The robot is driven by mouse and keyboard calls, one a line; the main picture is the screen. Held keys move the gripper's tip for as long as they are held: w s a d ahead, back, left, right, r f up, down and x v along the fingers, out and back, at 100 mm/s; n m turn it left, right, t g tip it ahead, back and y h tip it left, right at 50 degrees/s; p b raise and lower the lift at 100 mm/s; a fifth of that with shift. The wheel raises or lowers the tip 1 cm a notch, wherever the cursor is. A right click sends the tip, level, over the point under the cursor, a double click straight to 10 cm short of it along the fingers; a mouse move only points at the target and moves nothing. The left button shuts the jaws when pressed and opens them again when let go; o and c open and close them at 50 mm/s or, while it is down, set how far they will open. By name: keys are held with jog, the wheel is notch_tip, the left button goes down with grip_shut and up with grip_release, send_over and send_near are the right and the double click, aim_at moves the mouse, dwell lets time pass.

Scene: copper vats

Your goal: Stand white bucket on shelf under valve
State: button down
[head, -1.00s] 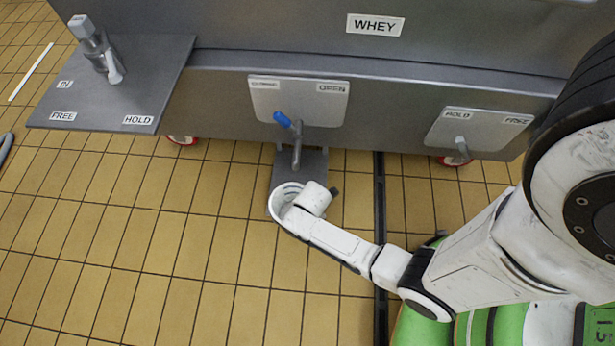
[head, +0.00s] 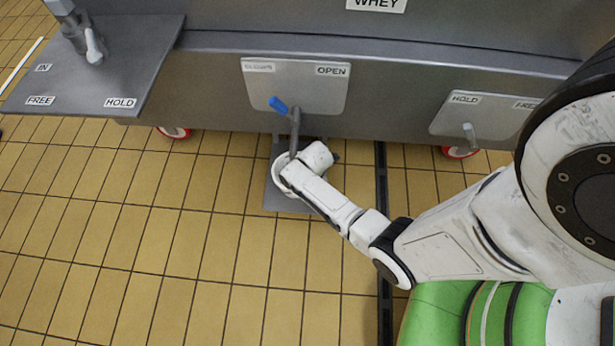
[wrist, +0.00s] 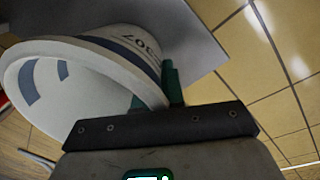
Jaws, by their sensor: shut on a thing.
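The white bucket (head: 279,166) shows in the head view as a pale rim, partly covered by my wrist. It is over the grey shelf (head: 282,201), close below the spout of the valve (head: 295,135), which has a blue handle. In the wrist view the bucket (wrist: 140,62) fills the upper left, with a blue band and dark figures. My gripper (wrist: 170,85) has green fingers at its wall and is shut on it. The shelf (wrist: 195,35) shows beside the bucket there. I cannot tell whether the bucket's base touches the shelf.
The steel vat wall (head: 385,85) stands behind, with an OPEN plate (head: 325,95) at the valve and a HOLD plate (head: 485,115) at right. A side ledge (head: 110,75) juts out at upper left. Tiled floor (head: 150,230) is clear in front; a dark drain channel (head: 382,200) runs right of the shelf.

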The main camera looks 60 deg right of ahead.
jog(key=c, duration=1.2)
grip_release()
jog(key=shift+c, duration=0.2)
notch_tip(320, 180, up, 12)
jog(key=s+p, duration=0.1)
jog(key=p, duration=0.6)
jog(key=s+a+r+m, duration=0.4)
jog(key=a+r+m, duration=0.2)
jog(key=r, duration=0.3)
jog(key=s+a+r+m, duration=0.4)
jog(key=a+r+m, duration=0.2)
jog(key=r+m, duration=0.3)
jog(key=shift+s+a+r, duration=0.15)
jog(key=shift+r, duration=0.25)
